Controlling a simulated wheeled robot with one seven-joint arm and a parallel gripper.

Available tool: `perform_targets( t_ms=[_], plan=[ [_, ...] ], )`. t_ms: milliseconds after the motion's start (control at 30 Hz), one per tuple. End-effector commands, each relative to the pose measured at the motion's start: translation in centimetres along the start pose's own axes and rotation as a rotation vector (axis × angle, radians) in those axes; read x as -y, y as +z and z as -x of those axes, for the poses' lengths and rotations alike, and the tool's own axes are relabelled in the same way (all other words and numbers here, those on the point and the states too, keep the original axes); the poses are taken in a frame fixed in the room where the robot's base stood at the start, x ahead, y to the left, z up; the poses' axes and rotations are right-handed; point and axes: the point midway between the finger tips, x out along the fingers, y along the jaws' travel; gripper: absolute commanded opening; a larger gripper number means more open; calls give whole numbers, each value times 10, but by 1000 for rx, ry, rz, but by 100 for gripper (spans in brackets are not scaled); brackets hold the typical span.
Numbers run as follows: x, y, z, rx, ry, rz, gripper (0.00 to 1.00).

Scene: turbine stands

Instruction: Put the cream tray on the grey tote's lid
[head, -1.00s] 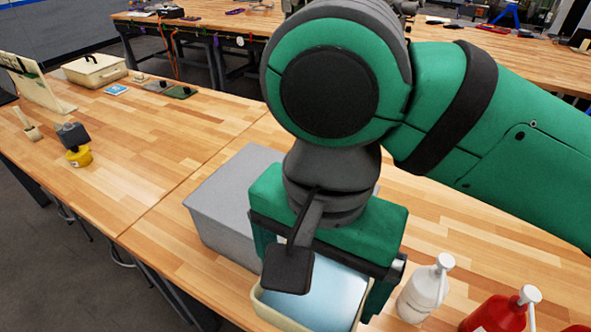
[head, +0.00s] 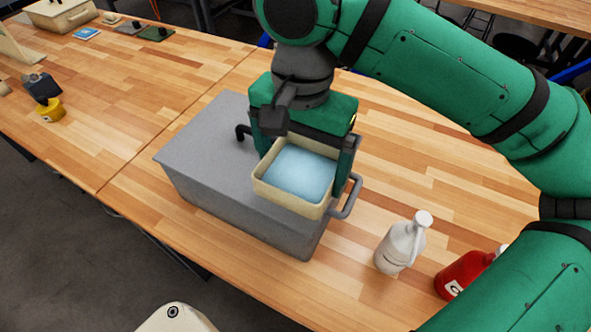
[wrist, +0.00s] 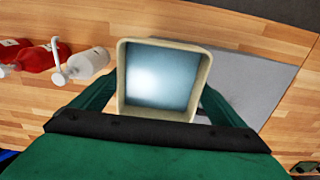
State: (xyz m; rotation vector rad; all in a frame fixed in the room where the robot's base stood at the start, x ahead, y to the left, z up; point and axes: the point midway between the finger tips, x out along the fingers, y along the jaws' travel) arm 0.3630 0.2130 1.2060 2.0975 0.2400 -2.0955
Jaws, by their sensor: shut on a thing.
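The cream tray (head: 288,203) has a pale blue inside and is held between the two fingers of my gripper (head: 305,160). In the head view it is over the right part of the grey tote's lid (head: 215,147); I cannot tell whether it touches the lid. The lid under the tray is hidden.
A white jug (head: 402,245) and a red jug (head: 465,272) stand right of the tote. A yellow-based dark object (head: 50,110) and a cream case (head: 60,12) are at the left. The wooden table (head: 150,100) is clear left of the tote.

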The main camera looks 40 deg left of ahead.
Motion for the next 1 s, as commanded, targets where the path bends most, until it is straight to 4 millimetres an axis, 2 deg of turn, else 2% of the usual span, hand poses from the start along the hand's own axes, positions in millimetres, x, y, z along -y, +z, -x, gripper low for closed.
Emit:
perform_targets(
  t_ms=[100, 200, 467, 700, 1000],
  plan=[
    [10, -12, -19, 3, 0, 2, 53],
    [16, -20, -30, 1, 0, 3, 53],
    [22, -28, -43, 1, 0, 3, 53],
    [23, -31, -73, 1, 1, 3, 53],
    [24, -31, -78, 0, 0, 3, 53]
  ],
)
